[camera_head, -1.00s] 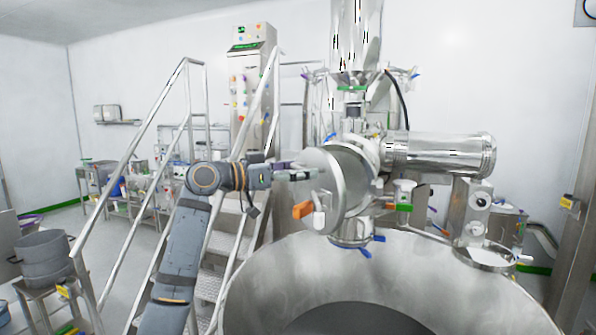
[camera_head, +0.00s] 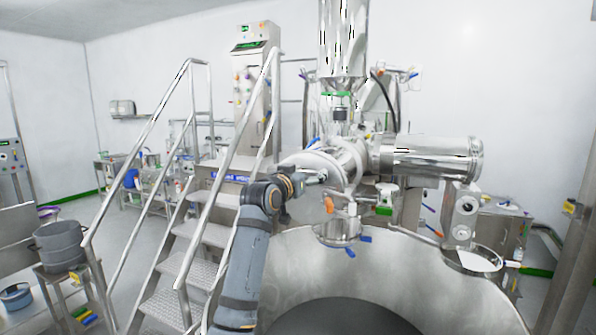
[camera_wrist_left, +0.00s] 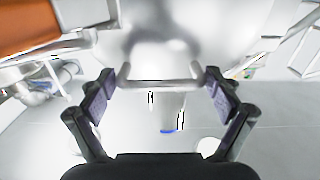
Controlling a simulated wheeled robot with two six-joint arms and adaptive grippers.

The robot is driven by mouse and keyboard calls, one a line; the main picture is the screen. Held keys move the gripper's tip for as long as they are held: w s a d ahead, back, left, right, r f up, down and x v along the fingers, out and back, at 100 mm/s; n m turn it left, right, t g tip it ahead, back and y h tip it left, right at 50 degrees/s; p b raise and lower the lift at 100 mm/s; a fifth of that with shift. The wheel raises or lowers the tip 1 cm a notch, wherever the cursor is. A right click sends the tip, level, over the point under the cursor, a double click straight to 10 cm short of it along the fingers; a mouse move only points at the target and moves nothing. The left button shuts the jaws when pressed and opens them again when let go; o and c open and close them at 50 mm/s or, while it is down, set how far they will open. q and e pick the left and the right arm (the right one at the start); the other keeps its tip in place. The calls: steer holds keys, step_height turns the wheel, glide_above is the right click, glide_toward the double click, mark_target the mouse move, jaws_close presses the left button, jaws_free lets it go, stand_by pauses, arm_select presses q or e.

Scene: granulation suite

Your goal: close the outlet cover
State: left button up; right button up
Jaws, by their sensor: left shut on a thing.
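The outlet cover (camera_head: 318,160) is a round silver disc on the front of the machine's outlet housing (camera_head: 352,158). It now lies close against the housing; whether it sits fully flush I cannot tell. My left gripper (camera_head: 314,178) is at the cover's front. In the left wrist view, its two dark fingers are shut on a pale bar handle (camera_wrist_left: 160,84) on the cover (camera_wrist_left: 190,20). An orange clamp handle (camera_head: 329,204) is at the cover's lower edge, and it also shows in the left wrist view (camera_wrist_left: 35,25). My right gripper is out of view.
Metal stairs with handrails (camera_head: 200,232) rise left of my arm. A horizontal steel cylinder (camera_head: 432,158) extends right of the housing. A grey pot (camera_head: 60,247) stands on a stool at the left.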

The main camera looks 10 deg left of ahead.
arm_select(q)
steer(key=shift+w+d+r+n+y, duration=0.2)
steer(key=shift+n+y, duration=0.1)
steer(key=shift+y, duration=0.2)
steer(key=o, duration=1.3)
steer(key=shift+o, duration=0.4)
steer(key=shift+w+d+f, duration=0.1)
steer(key=shift+w+d, duration=0.05)
steer(key=shift+d, duration=0.05)
steer(key=shift+a, duration=0.1)
steer(key=shift+s+a, duration=0.1)
steer(key=shift+s, duration=0.15)
steer(key=s+a, duration=0.1)
steer(key=s, duration=1)
steer(key=shift+s+a, duration=0.2)
steer(key=shift+a, duration=0.1)
